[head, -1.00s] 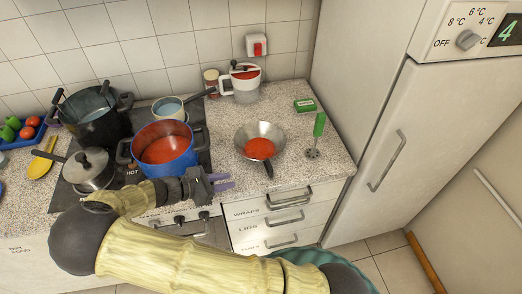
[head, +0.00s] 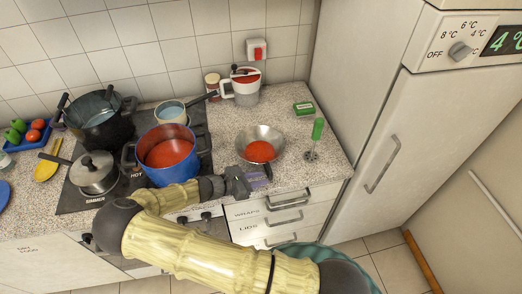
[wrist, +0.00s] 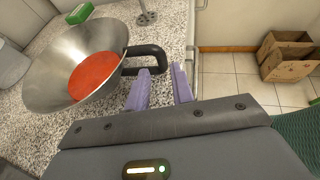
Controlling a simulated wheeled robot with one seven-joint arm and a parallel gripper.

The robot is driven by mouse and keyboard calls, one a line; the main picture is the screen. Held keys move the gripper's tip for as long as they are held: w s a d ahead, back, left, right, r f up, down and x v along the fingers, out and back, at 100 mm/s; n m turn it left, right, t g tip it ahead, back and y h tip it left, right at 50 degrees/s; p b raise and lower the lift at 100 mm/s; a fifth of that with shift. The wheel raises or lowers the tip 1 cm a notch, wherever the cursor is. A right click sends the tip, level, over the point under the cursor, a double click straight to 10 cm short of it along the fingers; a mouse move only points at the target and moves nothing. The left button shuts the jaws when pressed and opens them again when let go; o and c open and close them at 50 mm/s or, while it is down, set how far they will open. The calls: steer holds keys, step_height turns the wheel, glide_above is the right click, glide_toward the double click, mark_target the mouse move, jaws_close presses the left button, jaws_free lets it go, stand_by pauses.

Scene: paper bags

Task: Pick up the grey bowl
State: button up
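The grey metal bowl (head: 274,134) stands on the granite worktop to the right of the hob, with red sauce in it and a black handle on its front side. In the wrist view the bowl (wrist: 48,75) is at the upper left, and its black handle (wrist: 152,50) reaches toward my fingers. My gripper (head: 262,176) is at the front edge of the worktop, close to the handle.
A blue pot (head: 183,172) of red sauce stands on the hob to the left. A green hand blender (head: 316,132) stands right of the bowl, with a green box (head: 303,107) behind. Drawer handles (head: 288,201) jut out below.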

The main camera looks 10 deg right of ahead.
mark_target(269, 177)
steer(key=shift+d, duration=0.1)
steer(key=p+x, duration=0.3)
steer(key=x, duration=0.1)
steer(key=shift+s+d+r, duration=0.1)
steer(key=shift+s+d, duration=0.05)
steer(key=shift+d, duration=0.1)
steer(key=shift+d+f, duration=0.3)
steer(key=shift+d, duration=0.05)
steer(key=shift+c, duration=0.2)
jaws_close()
